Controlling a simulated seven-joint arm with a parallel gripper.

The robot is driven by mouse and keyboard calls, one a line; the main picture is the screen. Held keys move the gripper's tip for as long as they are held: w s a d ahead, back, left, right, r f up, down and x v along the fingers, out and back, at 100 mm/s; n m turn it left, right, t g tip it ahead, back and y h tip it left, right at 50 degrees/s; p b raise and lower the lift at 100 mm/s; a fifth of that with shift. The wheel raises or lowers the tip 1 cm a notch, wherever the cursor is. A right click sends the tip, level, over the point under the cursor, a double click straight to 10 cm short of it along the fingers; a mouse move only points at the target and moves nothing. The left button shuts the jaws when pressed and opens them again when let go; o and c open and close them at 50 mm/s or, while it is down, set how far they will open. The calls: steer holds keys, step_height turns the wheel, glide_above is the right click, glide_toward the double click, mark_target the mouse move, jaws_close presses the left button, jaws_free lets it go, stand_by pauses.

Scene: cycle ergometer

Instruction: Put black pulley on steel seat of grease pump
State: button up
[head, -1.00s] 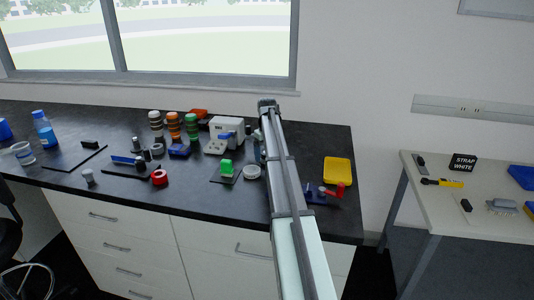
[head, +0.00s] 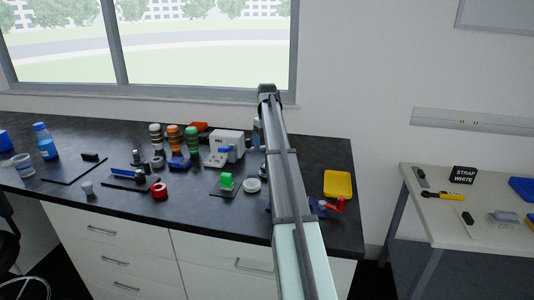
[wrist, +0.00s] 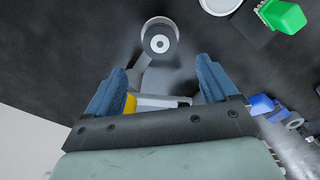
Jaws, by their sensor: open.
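In the wrist view my gripper (wrist: 162,66) is open, with its two blue fingers apart and nothing held between them. Just beyond the fingertips is a dark round disc (wrist: 160,29) with a pale hub, which looks like the black pulley. It sits on a pale round piece of a grey device (wrist: 145,68), apparently the grease pump and its steel seat. I cannot tell how fully it is seated. A white bar with a yellow part (wrist: 131,103) shows between the fingers. In the head view my arm hides this spot and the gripper.
A green block (head: 226,182) and white disc (head: 252,185) lie near the arm. A white-grey machine (head: 226,143) stands behind them. A yellow tray (head: 338,184) and red-handled tool (head: 336,205) are to the right. Bottles and several small parts fill the left bench.

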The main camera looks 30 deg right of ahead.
steer(key=shift+r, duration=0.8)
